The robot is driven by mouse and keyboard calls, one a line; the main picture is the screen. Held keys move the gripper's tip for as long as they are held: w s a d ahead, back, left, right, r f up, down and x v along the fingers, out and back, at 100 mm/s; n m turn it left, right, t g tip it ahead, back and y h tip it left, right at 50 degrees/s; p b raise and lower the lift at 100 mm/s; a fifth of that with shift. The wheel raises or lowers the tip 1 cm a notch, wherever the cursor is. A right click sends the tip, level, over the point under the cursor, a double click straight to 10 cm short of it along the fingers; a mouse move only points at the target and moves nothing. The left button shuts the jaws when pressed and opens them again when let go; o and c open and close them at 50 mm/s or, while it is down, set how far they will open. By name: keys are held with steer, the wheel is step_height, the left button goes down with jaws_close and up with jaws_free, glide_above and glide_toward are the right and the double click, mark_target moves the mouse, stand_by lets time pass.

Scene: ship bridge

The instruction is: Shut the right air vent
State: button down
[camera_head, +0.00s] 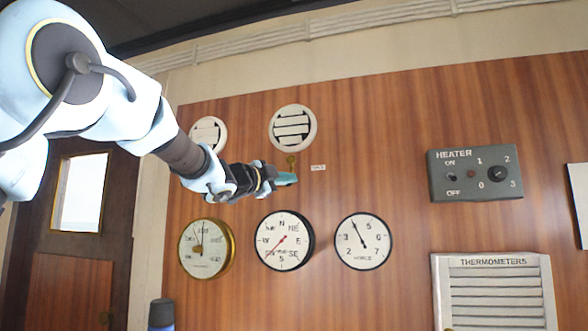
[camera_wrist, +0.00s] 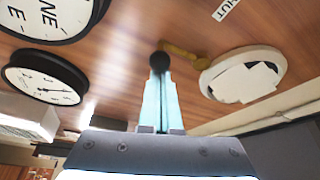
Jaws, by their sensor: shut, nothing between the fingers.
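The right air vent (camera_head: 293,128) is a round white disc with slats and dark gaps, high on the wooden wall. It also shows in the wrist view (camera_wrist: 235,85). Its brass lever (camera_head: 291,160) hangs below it; in the wrist view the lever (camera_wrist: 184,52) ends in a black knob (camera_wrist: 160,61). My gripper (camera_head: 292,178) is shut and empty, just below the lever. In the wrist view its teal fingertips (camera_wrist: 160,75) are at the knob; I cannot tell whether they touch. A SHUT label (camera_wrist: 226,8) is beside the lever.
The left vent (camera_head: 208,132) is partly behind my arm. Below are a brass-rimmed gauge (camera_head: 204,248), a compass dial (camera_head: 283,240) and a black-rimmed dial (camera_head: 363,242). A heater panel (camera_head: 475,173) and thermometer box (camera_head: 495,291) are at right. The wall between the label and the heater is clear.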

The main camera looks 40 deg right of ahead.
steer(key=shift+w+a+r+m+g+y+p, duration=0.15)
steer(key=shift+w+a+m+g+y+p, duration=0.25)
steer(key=shift+w+m+p, duration=0.45)
steer(key=shift+w+a+r+m+g+y+p, duration=0.1)
steer(key=shift+w+a+m+y+p, duration=0.1)
steer(key=shift+w+a+m+p, duration=0.65)
steer(key=shift+s+d+m, duration=0.15)
steer(key=shift+d+m, duration=0.1)
steer(key=shift+m, duration=0.05)
steer(key=s+a+b, duration=0.3)
steer(key=s+a, duration=0.2)
steer(key=a, duration=0.3)
steer(key=shift+b, duration=0.35)
